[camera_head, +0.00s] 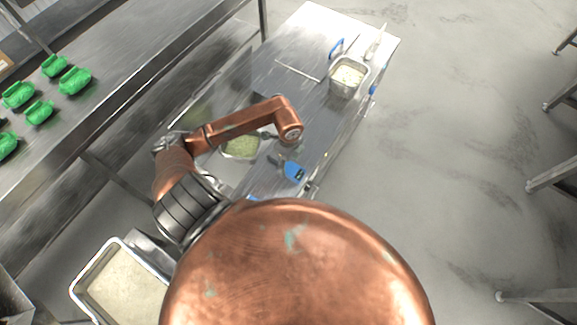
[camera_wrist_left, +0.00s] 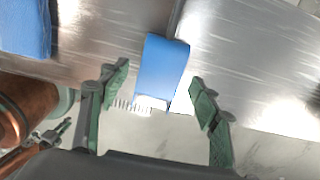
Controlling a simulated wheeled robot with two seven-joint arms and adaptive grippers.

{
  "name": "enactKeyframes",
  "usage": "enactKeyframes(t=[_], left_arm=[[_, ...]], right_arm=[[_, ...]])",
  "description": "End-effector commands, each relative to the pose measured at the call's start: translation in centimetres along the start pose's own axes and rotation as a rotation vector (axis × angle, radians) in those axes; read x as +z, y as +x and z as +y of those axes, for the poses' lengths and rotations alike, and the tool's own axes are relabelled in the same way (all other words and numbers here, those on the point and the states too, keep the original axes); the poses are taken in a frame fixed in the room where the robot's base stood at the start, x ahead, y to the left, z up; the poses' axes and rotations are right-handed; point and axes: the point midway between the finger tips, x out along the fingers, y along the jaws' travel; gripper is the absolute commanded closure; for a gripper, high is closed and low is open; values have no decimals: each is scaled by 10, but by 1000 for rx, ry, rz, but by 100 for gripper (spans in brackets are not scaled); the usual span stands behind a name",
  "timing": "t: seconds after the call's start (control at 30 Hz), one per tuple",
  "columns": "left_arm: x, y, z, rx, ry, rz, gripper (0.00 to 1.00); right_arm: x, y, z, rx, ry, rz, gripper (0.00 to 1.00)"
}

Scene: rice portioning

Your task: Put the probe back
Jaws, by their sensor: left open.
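A blue handheld device with a small dark display, which looks like the probe (camera_head: 293,171), lies on the steel table near its right edge. In the left wrist view a blue block (camera_wrist_left: 164,68) sits at the steel edge, with a white ribbed piece beside its lower end. I cannot tell whether this block is the probe or its holder. My left gripper (camera_wrist_left: 160,112) is open, its green fingers on either side of the block's lower end, with gaps. In the head view my copper wrist hides most of that gripper. My right gripper is not in view.
A pan of pale green food (camera_head: 241,147) stands left of the device. A steel container (camera_head: 348,75) of pale food is at the table's far end. Green trays (camera_head: 75,80) sit on the left counter. A large rice pan (camera_head: 82,289) is at lower left.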

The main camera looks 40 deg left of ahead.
Motion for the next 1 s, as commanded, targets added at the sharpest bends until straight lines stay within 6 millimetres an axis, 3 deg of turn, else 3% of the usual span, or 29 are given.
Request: enactKeyframes(t=[0.2, 0.4, 0.6, 1.0], left_arm=[[0, -48, -2, -6, 1, -1, 43], [0, -78, -1, -3, 0, 0, 43], [0, -89, -1, -1, 0, 0, 43], [0, -90, -1, -1, 0, 1, 45]], right_arm=[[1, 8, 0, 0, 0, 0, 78], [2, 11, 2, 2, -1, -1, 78], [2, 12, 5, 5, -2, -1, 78], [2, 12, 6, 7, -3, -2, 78]])
